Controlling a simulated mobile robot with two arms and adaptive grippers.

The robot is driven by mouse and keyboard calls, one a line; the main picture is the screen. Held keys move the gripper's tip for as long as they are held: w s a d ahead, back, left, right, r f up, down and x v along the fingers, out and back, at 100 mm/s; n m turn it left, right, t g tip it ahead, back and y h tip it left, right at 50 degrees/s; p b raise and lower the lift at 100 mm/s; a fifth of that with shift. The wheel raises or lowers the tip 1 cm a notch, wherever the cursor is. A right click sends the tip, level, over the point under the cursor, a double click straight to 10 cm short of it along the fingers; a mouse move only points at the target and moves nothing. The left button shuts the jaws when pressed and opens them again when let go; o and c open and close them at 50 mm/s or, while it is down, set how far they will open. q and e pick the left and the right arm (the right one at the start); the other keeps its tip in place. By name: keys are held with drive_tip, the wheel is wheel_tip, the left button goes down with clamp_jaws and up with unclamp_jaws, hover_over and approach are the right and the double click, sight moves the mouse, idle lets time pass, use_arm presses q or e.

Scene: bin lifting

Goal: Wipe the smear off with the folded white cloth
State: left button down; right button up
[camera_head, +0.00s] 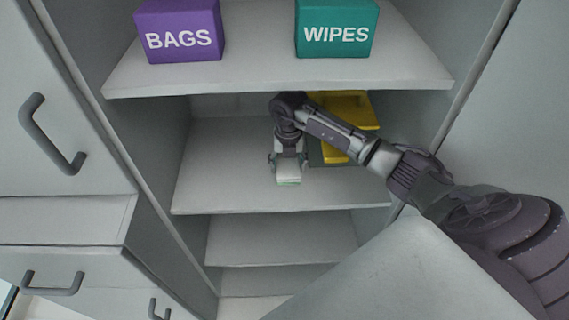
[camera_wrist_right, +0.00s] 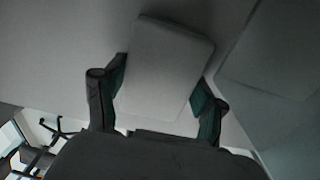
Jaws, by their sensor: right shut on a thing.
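The folded white cloth (camera_head: 288,175) is at the tip of my right gripper (camera_head: 288,160), over the middle shelf (camera_head: 230,185) of the open cabinet. In the right wrist view the cloth (camera_wrist_right: 168,65) shows as a pale block between the two fingers of my right gripper (camera_wrist_right: 160,95). The gripper is shut on it. The cloth appears to be at the shelf surface, but I cannot tell whether it touches. I cannot make out the smear. My left gripper is not in view.
A yellow and dark green object (camera_head: 345,105) stands on the same shelf, right behind my right arm. A purple BAGS box (camera_head: 180,30) and a teal WIPES box (camera_head: 337,28) stand on the shelf above. The left part of the middle shelf is clear.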

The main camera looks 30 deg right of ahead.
sight(284, 164)
drive_tip(key=shift+s+d, duration=0.4)
drive_tip(key=shift+d, duration=0.5)
drive_tip(key=shift+s+r+p, duration=0.1)
drive_tip(key=shift+r+p, duration=0.1)
drive_tip(key=shift+p, duration=0.1)
drive_tip(key=shift+w+a+r+b, duration=0.15)
drive_tip(key=shift+a, duration=0.3)
drive_tip(key=shift+w+a+r+b, duration=0.1)
drive_tip(key=shift+a+b, duration=0.05)
drive_tip(key=shift+a, duration=0.3)
drive_tip(key=shift+w+f, duration=0.3)
drive_tip(key=shift+w, duration=0.2)
drive_tip(key=shift+a+r, duration=0.1)
drive_tip(key=shift+a, duration=0.2)
drive_tip(key=shift+a+r+p, duration=0.1)
drive_tip(key=shift+r+p, duration=0.25)
drive_tip(key=shift+r, duration=0.2)
drive_tip(key=shift+r+p, duration=1.8)
drive_tip(key=shift+r, duration=0.65)
